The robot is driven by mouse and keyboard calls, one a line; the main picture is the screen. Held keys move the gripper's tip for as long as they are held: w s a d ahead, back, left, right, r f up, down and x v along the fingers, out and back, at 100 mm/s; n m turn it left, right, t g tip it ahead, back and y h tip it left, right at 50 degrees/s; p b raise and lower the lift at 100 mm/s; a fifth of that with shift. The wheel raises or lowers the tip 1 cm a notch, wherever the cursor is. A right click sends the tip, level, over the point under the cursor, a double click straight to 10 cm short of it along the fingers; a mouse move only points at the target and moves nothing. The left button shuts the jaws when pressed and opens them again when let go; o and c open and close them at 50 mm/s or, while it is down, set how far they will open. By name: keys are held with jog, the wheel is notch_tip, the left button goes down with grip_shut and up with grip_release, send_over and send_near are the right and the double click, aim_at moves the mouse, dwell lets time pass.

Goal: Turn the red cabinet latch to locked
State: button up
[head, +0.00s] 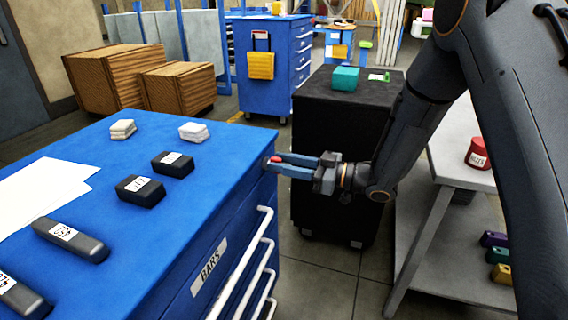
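The red latch (276,160) shows as a small red spot at the upper corner of the blue cabinet (228,232), by its drawer front. My gripper (271,161) reaches in from the right with its two blue-grey fingers level and pointing left. The fingertips are at the latch, and the red part shows between them. The fingers are some way apart. I cannot tell whether they press on the latch or only stand around it. Most of the latch is hidden by the fingers, so its angle cannot be read.
The blue top holds dark labelled blocks (140,190), pale blocks (193,131) and white paper (40,192). White drawer handles (245,262) stick out below my gripper. A black cabinet (325,115) stands behind my gripper, and a grey bench (455,150) stands at right.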

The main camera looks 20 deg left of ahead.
grip_shut()
jog(key=shift+m, duration=0.3)
jog(key=m+p, duration=0.2)
jog(key=m, duration=0.3)
jog(key=m+p, duration=0.3)
jog(key=m, duration=0.3)
jog(key=w+f+m+p, duration=0.1)
jog(key=m+p, duration=0.2)
jog(key=m, duration=0.3)
jog(key=shift+w, duration=0.1)
jog(key=shift+m, duration=0.3)
dwell(0.4)
